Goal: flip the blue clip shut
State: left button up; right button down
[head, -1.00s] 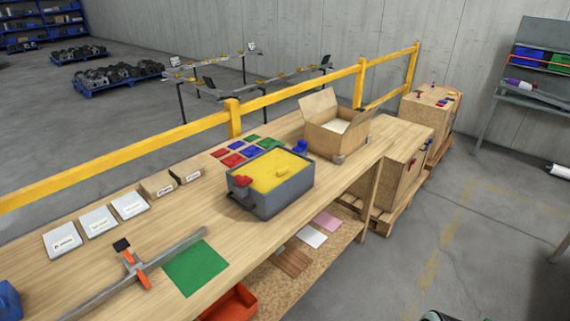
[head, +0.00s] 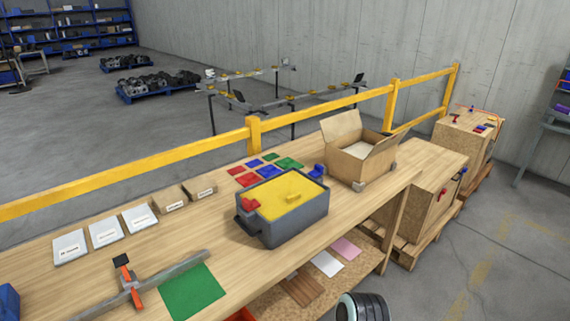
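A grey tub (head: 290,228) with a yellow lid (head: 280,200) stands on the long wooden workbench. A red clip (head: 250,206) sits at its left end. A small blue piece (head: 317,171) shows at the tub's far right corner and looks like the blue clip. It seems to stand up above the rim, but it is too small to tell whether it is on the tub or behind it. Neither gripper shows. A rounded dark and pale part at the bottom edge seems to be my own arm.
An open cardboard box (head: 361,166) stands right of the tub. Coloured cards (head: 246,179) lie behind it. A bar clamp (head: 130,282) and a green sheet (head: 190,291) lie at the front left. A yellow rail (head: 255,135) runs along the back. Wooden crates (head: 425,204) stand at right.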

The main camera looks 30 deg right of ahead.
aim_at(318, 170)
jog(key=l+u, duration=0.3)
jog(key=l, duration=0.2)
jog(key=l+u, duration=0.3)
jog(key=l, duration=0.25)
jog(key=l+u, duration=0.25)
jog(key=l, duration=1.45)
jog(key=k+l, duration=0.15)
jog(key=l, duration=1.15)
jog(key=k+l+u, duration=0.1)
jog(key=l, duration=0.55)
